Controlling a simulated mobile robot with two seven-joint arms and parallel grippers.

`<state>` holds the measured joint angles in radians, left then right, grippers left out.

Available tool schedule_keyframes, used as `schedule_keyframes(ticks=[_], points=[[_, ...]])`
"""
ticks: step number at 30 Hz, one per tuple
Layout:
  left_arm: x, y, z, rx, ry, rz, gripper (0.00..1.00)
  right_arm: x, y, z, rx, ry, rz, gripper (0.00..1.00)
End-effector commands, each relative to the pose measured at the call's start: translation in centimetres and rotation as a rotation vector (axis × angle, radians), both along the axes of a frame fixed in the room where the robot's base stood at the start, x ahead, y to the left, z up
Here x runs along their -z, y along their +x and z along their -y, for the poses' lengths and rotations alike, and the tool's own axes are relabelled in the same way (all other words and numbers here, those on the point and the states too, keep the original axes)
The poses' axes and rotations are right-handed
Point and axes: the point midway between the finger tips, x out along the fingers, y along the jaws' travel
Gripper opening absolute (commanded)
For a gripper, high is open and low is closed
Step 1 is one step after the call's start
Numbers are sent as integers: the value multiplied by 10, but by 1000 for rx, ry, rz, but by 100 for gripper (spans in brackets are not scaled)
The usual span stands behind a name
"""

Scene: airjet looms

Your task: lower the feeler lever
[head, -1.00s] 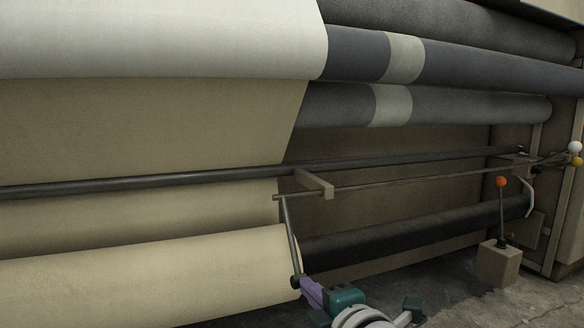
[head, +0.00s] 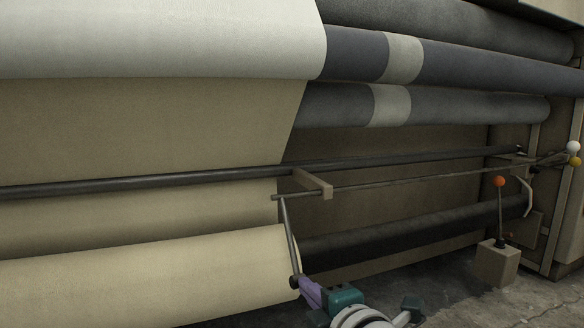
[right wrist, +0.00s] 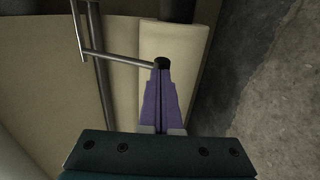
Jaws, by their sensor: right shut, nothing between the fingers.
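The feeler lever (head: 289,235) is a thin grey rod. It slants down from a horizontal rod to a black knob (head: 295,282) beside the right end of the cream cloth roll (head: 150,285). My right gripper (head: 304,285), with purple fingers and a teal body, is at the knob from the lower right. In the right wrist view the lever (right wrist: 120,58) runs to the knob (right wrist: 162,63), which sits right at the tips of my shut fingers (right wrist: 162,72). Nothing is between them; I cannot tell whether they touch the knob. My left gripper is out of view.
A dark bar (head: 130,184) crosses above the roll, with a beige bracket (head: 318,184) near the lever's top. A dark lower roller (head: 410,228) lies to the right. An orange-knobbed lever stands on a beige box (head: 497,263). Concrete floor (head: 460,300) is open at lower right.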

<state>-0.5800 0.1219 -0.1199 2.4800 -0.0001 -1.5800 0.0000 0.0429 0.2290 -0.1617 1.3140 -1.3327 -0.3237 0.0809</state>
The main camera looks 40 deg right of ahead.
Motion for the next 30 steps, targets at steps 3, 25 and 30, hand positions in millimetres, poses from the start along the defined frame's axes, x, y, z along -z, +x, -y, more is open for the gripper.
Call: schedule_keyframes(ticks=[3, 25, 30], points=[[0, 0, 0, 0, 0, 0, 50, 0, 0, 0, 0, 0, 0, 0], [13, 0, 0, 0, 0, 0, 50, 9, 16, 4, 0, -1, 0, 0], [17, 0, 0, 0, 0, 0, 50, 10, 20, 5, -1, -1, 1, 0]])
